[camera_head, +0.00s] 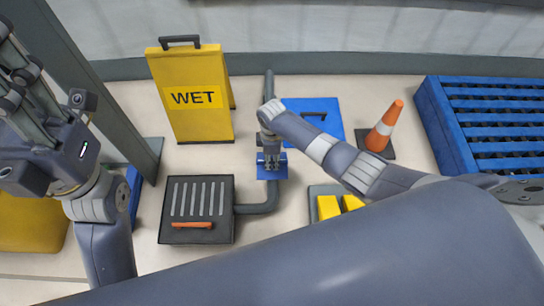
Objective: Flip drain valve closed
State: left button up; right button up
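A grey pipe (270,194) runs from the wall down to a dark drain box (168,206) with light slats. A blue fitting (262,174), which looks like the drain valve, sits on this pipe. My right gripper (271,166) points down right over it and hides its middle, including any handle position. Its fingers look close together, but I cannot tell whether they are shut or touching the fitting. An orange bar (192,225) lies across the front of the drain box. My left gripper (12,50) is up at the left edge, away from the pipe; its fingertips are unclear.
A yellow WET sign (190,120) stands behind the drain box. A blue panel with a dark handle (325,108) and an orange cone (385,125) are right of the pipe. Yellow blocks (328,207) sit near my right arm. A blue slatted rack (440,125) is far right.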

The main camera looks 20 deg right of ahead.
aim_at(272, 160)
jog(key=shift+r, duration=0.1)
notch_tip(272, 160, up, 12)
dwell(0.7)
dwell(0.4)
